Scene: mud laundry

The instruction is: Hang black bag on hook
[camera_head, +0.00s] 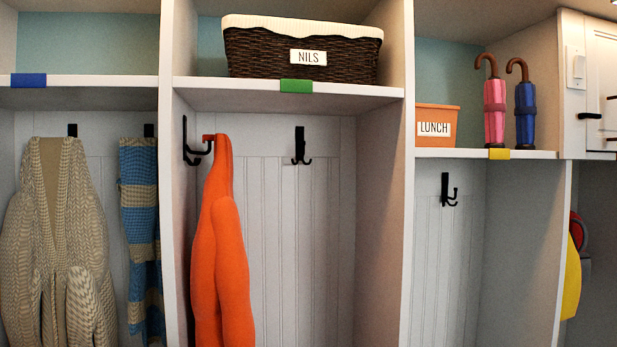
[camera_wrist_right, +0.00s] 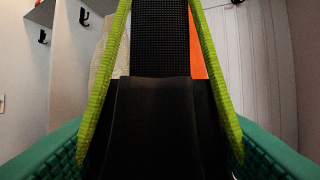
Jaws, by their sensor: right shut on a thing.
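The black bag shows in the right wrist view as a dark, mesh-textured band (camera_wrist_right: 160,40). My right gripper (camera_wrist_right: 158,8) is shut on it, with its lime-green fingers on either side. The smooth black shape below the band fills the lower middle, and I cannot tell its full outline. Neither gripper nor the bag shows in the head view. Black hooks are there: an empty one (camera_head: 301,147) on the middle cubby's back panel, an empty one (camera_head: 449,190) in the right cubby, and a side-wall hook (camera_head: 190,148) beside the orange garment. My left gripper is not in view.
The orange garment (camera_head: 222,260) hangs at the middle cubby's left. A beige cardigan (camera_head: 60,240) and striped scarf (camera_head: 140,220) hang left. A NILS basket (camera_head: 260,65), orange LUNCH bin (camera_head: 435,118) and two umbrellas (camera_head: 495,105) stand on shelves. Dividers (camera_head: 408,200) separate the cubbies.

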